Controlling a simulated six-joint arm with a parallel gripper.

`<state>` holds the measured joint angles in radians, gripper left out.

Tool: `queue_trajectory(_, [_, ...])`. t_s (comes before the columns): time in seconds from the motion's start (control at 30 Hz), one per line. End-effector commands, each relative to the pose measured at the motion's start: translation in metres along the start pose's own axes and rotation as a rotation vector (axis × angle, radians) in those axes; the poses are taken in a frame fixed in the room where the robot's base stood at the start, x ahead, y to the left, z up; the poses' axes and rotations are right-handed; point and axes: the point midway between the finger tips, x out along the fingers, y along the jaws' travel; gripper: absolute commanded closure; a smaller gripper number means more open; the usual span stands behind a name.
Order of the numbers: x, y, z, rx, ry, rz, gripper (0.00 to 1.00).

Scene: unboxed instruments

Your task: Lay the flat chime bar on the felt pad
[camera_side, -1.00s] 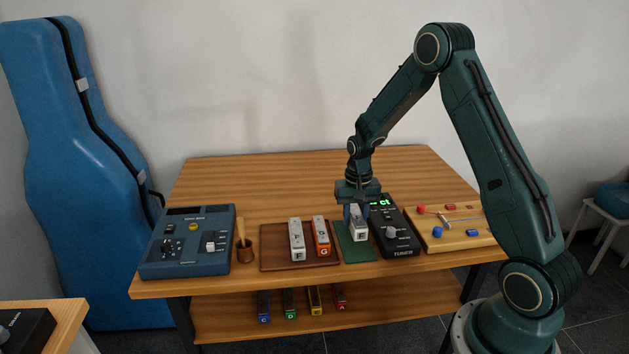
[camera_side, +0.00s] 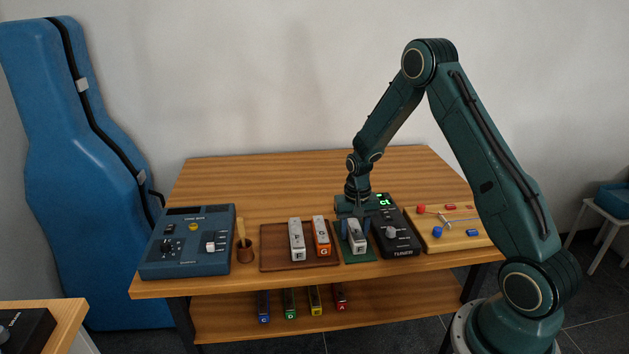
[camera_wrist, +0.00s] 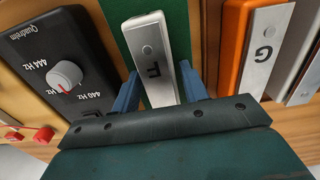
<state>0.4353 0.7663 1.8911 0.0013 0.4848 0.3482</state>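The white chime bar marked F (camera_side: 358,246) lies flat on the green felt pad (camera_side: 358,257). It also shows in the wrist view (camera_wrist: 155,58), with the green pad (camera_wrist: 116,18) around its far part. My gripper (camera_side: 356,230) is low over the bar, one blue finger on each side. In the wrist view my gripper (camera_wrist: 160,78) has narrow gaps between its fingers and the bar, so it looks open. The fingertips are partly hidden by the bar in the side view.
The brown tray (camera_side: 270,262) to the left holds another bar marked F (camera_side: 296,240) and an orange G bar (camera_side: 321,236). A black tuner (camera_side: 396,238) stands close on the right. The table behind is clear.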

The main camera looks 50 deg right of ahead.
Motion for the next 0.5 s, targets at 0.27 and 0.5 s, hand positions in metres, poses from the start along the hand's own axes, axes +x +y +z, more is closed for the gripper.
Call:
queue_trajectory(0.27, [-0.0001, 0.0, 0.0, 0.0, 0.0, 0.0, 0.46])
queue_trajectory(0.5, [-0.0047, -0.0001, -0.0002, 0.0, 0.001, 0.0, 0.46])
